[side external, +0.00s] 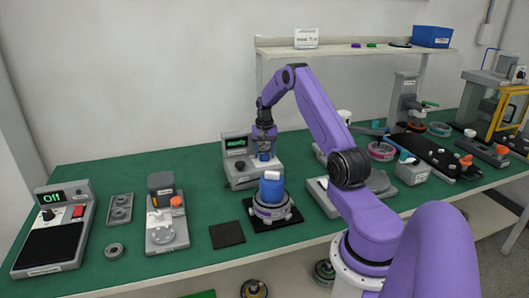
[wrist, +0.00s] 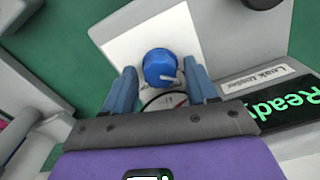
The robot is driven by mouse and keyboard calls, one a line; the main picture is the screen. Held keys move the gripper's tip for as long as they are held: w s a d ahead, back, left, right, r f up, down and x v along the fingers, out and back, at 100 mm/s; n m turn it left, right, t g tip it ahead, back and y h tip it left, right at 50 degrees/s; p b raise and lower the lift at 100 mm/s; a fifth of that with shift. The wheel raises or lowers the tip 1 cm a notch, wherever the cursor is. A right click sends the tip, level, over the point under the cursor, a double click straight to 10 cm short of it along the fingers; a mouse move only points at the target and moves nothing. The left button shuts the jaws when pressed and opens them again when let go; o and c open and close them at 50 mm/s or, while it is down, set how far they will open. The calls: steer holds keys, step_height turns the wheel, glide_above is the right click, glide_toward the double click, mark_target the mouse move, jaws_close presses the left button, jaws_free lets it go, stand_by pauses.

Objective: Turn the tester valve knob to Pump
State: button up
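The leak tester (side external: 239,170) stands on the green table with its display lit green, reading "Ready" in the wrist view (wrist: 285,112). Its blue valve knob (wrist: 160,65) sits on a white panel (wrist: 130,50). A pale pointer mark on the knob points right and slightly down in the wrist view. A label below the knob is partly hidden and unreadable. My gripper (wrist: 161,78) is open, with one blue-grey finger on each side of the knob and visible gaps between. In the side view my gripper (side external: 264,143) is above the tester's right part, mostly overlapping the knob.
A round motor-like unit with a blue-and-white top (side external: 271,190) stands in front of the tester on a black mat. A dark square pad (side external: 227,235) lies left of it. A grey device (side external: 165,220) and an "Off" display unit (side external: 60,228) stand further left.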

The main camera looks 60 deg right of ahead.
mark_target(265, 154)
steer(key=c, duration=0.7)
steer(key=shift+m, duration=0.7)
steer(key=shift+c, duration=0.2)
steer(key=o, duration=1.1)
steer(key=shift+c, duration=0.2)
step_height(265, 154, up, 18)
steer(key=shift+f, duration=0.25)
